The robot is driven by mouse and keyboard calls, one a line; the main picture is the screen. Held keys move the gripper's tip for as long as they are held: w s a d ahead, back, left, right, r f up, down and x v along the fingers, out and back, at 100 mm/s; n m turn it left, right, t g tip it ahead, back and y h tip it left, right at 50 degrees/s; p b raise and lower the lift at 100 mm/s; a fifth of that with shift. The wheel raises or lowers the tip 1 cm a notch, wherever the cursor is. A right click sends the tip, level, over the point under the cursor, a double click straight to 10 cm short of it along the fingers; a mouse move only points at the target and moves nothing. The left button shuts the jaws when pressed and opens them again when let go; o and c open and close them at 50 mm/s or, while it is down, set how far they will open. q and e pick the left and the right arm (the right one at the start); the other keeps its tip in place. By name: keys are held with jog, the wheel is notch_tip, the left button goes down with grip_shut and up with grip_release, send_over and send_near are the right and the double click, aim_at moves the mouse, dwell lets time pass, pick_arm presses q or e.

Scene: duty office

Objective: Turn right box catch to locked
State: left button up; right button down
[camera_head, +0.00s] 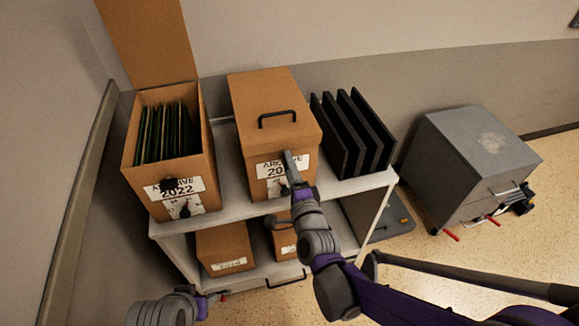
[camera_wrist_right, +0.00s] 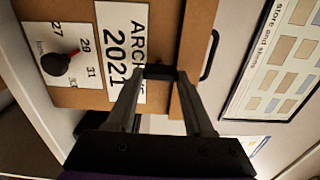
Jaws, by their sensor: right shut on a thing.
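The right box (camera_head: 265,92) is a brown cardboard box with its lid closed, a black handle on top and an ARCHIVE label on the front. The wrist view shows this box (camera_wrist_right: 72,12) turned sideways, with its label reading ARCHIVE 2021. A small black catch (camera_wrist_right: 160,71) sits at the seam between lid and box front. My right gripper (camera_head: 289,158) is at the box's upper front; in the wrist view its fingers (camera_wrist_right: 158,82) are shut on the catch. They hide part of it. My left gripper (camera_head: 207,301) is low at the left, its jaws unclear.
An open box (camera_head: 143,193) with green-edged folders stands left on the white shelf unit (camera_head: 222,217). Black upright panels (camera_head: 352,133) stand to the right. Smaller boxes (camera_head: 226,246) are on the lower shelf.

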jog(key=shift+c, duration=1.4)
grip_release()
jog(key=s+d, duration=0.2)
jog(key=s, duration=0.8)
jog(key=shift+s, duration=0.35)
jog(key=s+d+n+g+h+p, duration=0.3)
jog(key=s+d+n+g+p, duration=0.6)
jog(key=s+n, duration=0.5)
jog(key=d+n+g, duration=0.2)
jog(key=g, duration=0.1)
jog(key=shift+s+d+f, duration=0.2)
jog(key=shift+d+f, duration=0.05)
